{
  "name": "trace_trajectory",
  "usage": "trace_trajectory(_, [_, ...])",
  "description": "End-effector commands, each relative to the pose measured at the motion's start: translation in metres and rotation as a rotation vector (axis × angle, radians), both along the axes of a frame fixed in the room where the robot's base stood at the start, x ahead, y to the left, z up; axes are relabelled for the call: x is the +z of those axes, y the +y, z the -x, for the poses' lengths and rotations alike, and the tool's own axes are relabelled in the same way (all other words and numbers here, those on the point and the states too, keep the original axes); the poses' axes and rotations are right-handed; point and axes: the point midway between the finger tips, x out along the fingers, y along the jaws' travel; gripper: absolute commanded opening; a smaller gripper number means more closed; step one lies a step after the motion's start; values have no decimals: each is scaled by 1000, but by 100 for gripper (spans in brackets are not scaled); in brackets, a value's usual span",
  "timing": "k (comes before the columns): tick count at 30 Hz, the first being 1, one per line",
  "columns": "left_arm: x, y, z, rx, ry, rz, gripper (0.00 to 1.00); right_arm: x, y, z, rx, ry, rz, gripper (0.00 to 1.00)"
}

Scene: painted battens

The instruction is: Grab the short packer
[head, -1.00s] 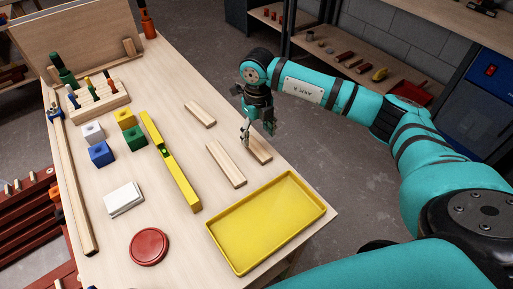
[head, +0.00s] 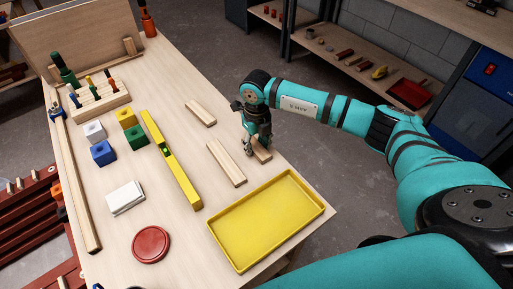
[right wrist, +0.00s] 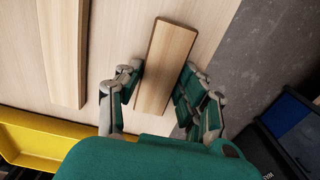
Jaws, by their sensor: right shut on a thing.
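A short, pale wooden packer (head: 263,155) lies near the table's right edge, behind the yellow tray. My right gripper (head: 254,148) reaches down over it from above and hides part of it. In the right wrist view the packer (right wrist: 168,52) runs between the fingers of my right gripper (right wrist: 160,84), one on each long side, and the gripper is shut on it. The packer looks to be at table height; I cannot tell if it is clear of the surface. My left gripper is not in view.
A longer batten (head: 226,163) lies left of the packer, and another batten (head: 200,113) lies farther back. The empty yellow tray (head: 265,222) stands in front. A yellow level (head: 181,178), coloured blocks (head: 134,137) and a red disc (head: 150,245) are farther left.

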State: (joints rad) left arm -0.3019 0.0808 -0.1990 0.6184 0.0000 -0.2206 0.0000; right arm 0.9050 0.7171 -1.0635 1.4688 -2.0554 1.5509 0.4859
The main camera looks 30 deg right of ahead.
Motion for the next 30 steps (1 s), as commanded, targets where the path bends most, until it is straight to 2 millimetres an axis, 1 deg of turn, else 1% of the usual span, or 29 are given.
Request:
trace_trajectory(1, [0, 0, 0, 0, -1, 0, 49, 0, 0, 0, 0, 0, 0, 18])
trace_trajectory(2, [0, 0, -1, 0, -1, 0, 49, 0, 0, 0, 0, -1, 0, 16])
trace_trajectory(11, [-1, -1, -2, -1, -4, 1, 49, 3, 0, -1, 0, -2, 0, 16])
trace_trajectory(16, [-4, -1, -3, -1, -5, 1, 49, 15, 0, -1, 0, -3, 1, 16])
trace_trajectory(20, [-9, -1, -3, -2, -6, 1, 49, 33, 0, -2, 0, -6, -1, 16])
trace_trajectory(21, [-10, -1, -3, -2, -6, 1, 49, 36, 2, 1, 3, -3, 0, 16])
trace_trajectory(23, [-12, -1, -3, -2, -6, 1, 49, 35, 11, 12, 5, 0, 0, 16])
trace_trajectory(30, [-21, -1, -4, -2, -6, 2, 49, 40, 49, 56, 8, -1, -2, 16])
